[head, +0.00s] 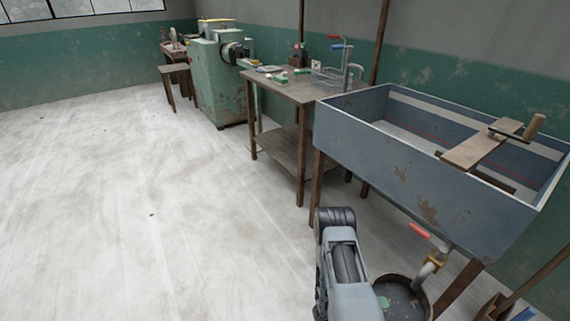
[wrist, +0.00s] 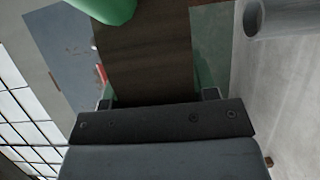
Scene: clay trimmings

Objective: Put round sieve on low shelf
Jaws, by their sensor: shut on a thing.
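In the wrist view my gripper (wrist: 157,98) is shut on a dark brown, wood-like band, which I take to be the rim of the round sieve (wrist: 148,50). It fills the space between the fingers and runs up out of the picture, so its round shape does not show. In the head view my arm is at the bottom middle, in front of the sink, and the fingers and the sieve cannot be made out. The low shelf (head: 278,145) is the bare-looking lower board of the wooden table (head: 297,90), beyond my arm and left of the sink.
A grey sink (head: 395,165) with a board (head: 480,150) across it stands right. Below its drain pipe (head: 432,266) is a round, brown-rimmed vessel (head: 415,312). A green machine (head: 215,80) and stool (head: 176,70) stand farther back. The floor at left is clear.

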